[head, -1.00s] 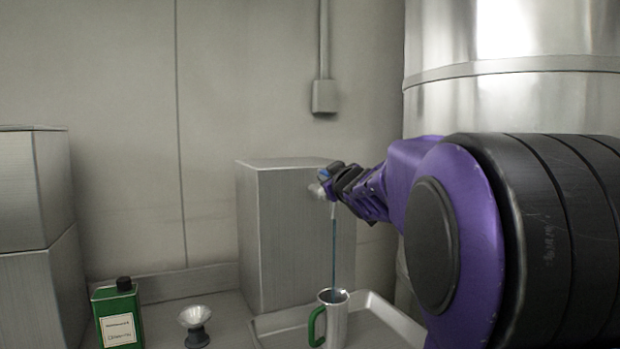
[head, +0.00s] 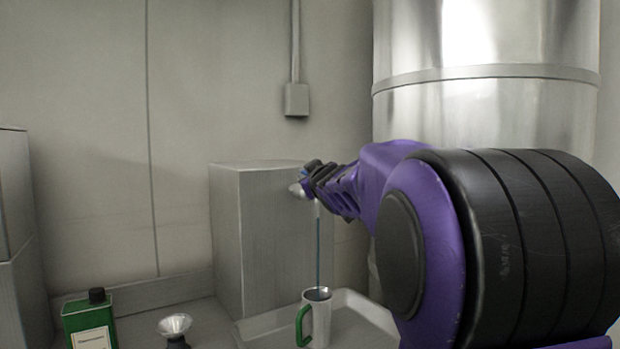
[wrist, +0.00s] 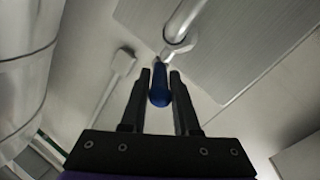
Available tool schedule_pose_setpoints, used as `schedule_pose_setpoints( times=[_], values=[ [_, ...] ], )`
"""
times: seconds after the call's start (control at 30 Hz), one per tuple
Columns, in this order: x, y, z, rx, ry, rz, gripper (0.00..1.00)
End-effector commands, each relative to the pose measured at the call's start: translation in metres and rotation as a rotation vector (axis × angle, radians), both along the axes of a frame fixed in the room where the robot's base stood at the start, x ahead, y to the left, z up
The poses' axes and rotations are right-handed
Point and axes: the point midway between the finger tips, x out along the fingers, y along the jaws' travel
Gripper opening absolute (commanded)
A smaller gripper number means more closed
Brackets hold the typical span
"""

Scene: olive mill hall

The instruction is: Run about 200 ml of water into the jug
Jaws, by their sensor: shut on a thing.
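The jug (head: 322,325), a metal mug-like vessel with a green handle on its left side, stands upright in a shallow metal tray (head: 372,312). A thin bluish stream of water (head: 318,250) runs from the tap (head: 296,190) straight down into the jug. The water level inside cannot be made out. My gripper (head: 312,178) is at the tap, high above the jug. In the wrist view the fingers (wrist: 159,85) are shut on the blue tap handle (wrist: 159,96), and the tap's metal pipe (wrist: 180,28) shows beyond it.
A grey metal box (head: 245,240) stands behind the tap. A green bottle (head: 90,322) with a black cap and a small funnel-topped item (head: 175,328) stand on the counter at left. A large steel cylinder (head: 480,110) rises at right. Metal boxes edge the far left.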

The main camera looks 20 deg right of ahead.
Motion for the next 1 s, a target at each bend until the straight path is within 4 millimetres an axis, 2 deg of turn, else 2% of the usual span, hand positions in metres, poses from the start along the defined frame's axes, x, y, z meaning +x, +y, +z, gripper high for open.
schedule_pose_setpoints(
  times=[0.03, 0.4, 0.43, 0.53, 0.57, 1.0],
  values=[
    [0.0005, 0.0029, 0.0053, 0.0, -0.011, 0.005, 0.0],
    [0.0008, 0.0038, 0.0059, -0.001, -0.011, 0.006, 0.0],
    [0.0008, 0.0037, 0.0059, -0.001, -0.01, 0.006, 0.33],
    [0.0007, 0.0033, 0.0048, -0.001, -0.009, 0.005, 0.51],
    [0.0008, 0.0032, 0.0044, -0.001, -0.008, 0.004, 0.53],
    [0.0008, 0.0024, 0.0009, 0.0, -0.002, 0.002, 0.53]
  ],
)
